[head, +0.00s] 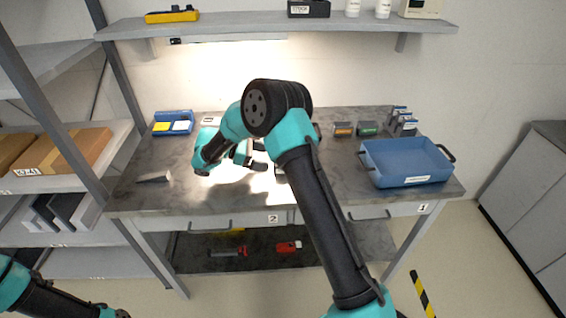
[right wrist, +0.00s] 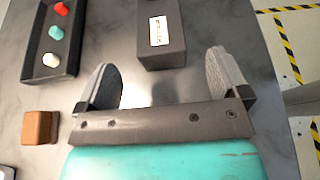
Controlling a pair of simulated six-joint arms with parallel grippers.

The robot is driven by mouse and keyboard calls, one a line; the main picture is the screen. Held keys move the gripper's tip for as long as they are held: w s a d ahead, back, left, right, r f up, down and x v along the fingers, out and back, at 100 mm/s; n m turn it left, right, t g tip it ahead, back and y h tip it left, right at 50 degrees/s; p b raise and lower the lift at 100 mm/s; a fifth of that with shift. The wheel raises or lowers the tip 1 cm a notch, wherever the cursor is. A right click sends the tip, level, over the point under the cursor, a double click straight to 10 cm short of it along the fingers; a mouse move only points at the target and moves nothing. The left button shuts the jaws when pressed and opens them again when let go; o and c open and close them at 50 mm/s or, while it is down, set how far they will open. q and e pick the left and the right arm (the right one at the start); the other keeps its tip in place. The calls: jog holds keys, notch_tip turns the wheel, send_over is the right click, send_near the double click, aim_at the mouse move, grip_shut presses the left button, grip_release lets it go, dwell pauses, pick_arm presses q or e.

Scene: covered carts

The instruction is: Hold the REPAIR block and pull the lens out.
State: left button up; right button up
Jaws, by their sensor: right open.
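A dark block (right wrist: 160,35) with a pale label stands ahead of my right gripper (right wrist: 162,68) in the right wrist view. The label is too blurred to read surely as REPAIR. The two grey fingers are apart, one to each side of the block's near end, with nothing between them. In the head view my right gripper (head: 258,155) hangs over the middle of the workbench (head: 230,190), and my right arm hides much of what lies beside it. I cannot pick out a lens in either view. Of my left arm only a part shows at the lower left; its gripper is out of view.
A dark tray (right wrist: 56,40) with red, teal and white pieces and a brown cube (right wrist: 40,127) lie left of the gripper in the right wrist view. A blue bin (head: 405,163) is at the bench's right. A shelf (head: 280,22) runs above the bench.

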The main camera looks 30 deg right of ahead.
jog(key=x, duration=0.8)
jog(key=c, duration=1)
dwell(0.6)
